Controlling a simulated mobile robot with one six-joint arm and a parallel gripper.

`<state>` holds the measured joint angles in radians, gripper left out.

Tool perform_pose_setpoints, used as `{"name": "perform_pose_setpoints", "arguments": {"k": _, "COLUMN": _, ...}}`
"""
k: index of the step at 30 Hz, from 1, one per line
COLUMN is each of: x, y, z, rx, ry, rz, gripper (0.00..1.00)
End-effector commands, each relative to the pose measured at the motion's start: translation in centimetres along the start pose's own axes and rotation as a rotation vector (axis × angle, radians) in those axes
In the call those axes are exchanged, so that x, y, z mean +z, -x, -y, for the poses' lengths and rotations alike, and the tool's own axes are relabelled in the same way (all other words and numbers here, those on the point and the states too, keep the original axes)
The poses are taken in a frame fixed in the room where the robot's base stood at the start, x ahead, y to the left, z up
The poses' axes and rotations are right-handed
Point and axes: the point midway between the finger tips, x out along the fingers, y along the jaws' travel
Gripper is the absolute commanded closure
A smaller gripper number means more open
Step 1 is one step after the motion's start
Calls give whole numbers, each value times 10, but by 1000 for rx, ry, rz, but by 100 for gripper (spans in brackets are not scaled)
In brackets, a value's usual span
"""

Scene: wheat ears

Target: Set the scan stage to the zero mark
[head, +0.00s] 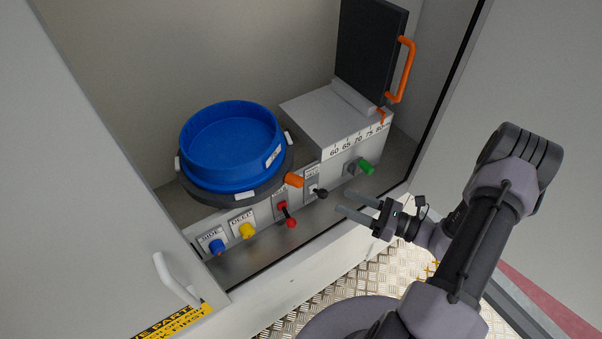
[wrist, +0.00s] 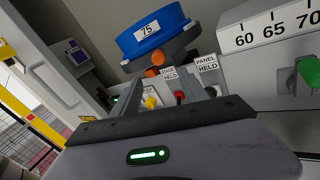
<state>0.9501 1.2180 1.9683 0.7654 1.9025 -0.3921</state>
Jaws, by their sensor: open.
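The round dark stage (head: 265,190) stands in an open cabinet with white blocks on its rim and an orange knob (head: 293,180) at its front right. A blue round pan (head: 230,145) sits on it; the wrist view shows a label reading 75 on the pan (wrist: 147,47). I cannot make out a zero mark. A red lever (head: 284,208) stands below the stage, by a plate reading STAGE HELD in the wrist view (wrist: 169,75). My gripper (head: 340,203) is open and empty, in front of the cabinet, right of the red lever and apart from everything.
A black lever (head: 320,193) has a PANEL HELD plate. A green knob (head: 366,166) sits below a number scale (head: 357,141). A raised black panel (head: 370,50) has an orange handle (head: 402,70). Blue (head: 216,246) and yellow (head: 247,230) knobs are at left. White cabinet doors flank the opening.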

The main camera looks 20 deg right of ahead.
Motion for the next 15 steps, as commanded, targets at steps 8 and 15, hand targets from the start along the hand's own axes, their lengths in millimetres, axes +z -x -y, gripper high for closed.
{"name": "perform_pose_setpoints", "arguments": {"k": 8, "x": -3, "y": -83, "z": -2, "rx": 11, "ry": 2, "rz": -5, "gripper": 48}}
{"name": "perform_pose_setpoints", "arguments": {"k": 15, "x": -2, "y": -137, "z": -3, "rx": 9, "ry": 3, "rz": -5, "gripper": 48}}
